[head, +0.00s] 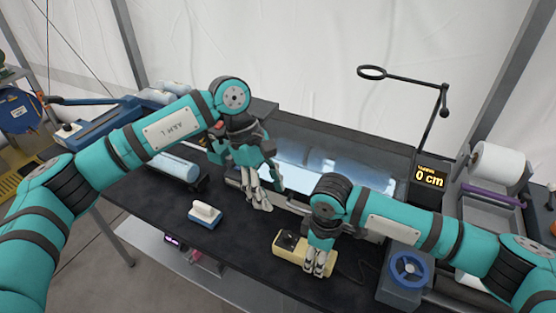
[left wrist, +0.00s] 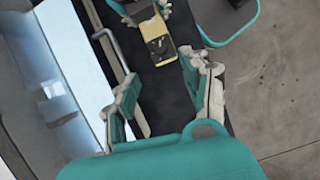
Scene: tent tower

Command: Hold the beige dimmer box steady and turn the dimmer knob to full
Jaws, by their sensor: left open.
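The beige dimmer box (head: 285,253) lies on the black bench top near the front edge. Its black knob (head: 288,239) faces up on the left part of the box. My right gripper (head: 317,266) is at the box's right end, with its fingers pointing down and hiding that end. I cannot tell whether they clamp it. My left gripper (head: 262,203) is open and empty, above the bench to the upper left of the box. In the left wrist view the box (left wrist: 153,28) and knob (left wrist: 160,46) show beyond my open left fingers (left wrist: 162,100).
A blue-and-white block (head: 205,214) lies left of the box. A lit glass-topped unit (head: 310,168) with a front rail stands behind. A grey box with a blue handwheel (head: 408,268) is to the right. A display (head: 430,177) reads 0 cm. Bare bench lies between block and box.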

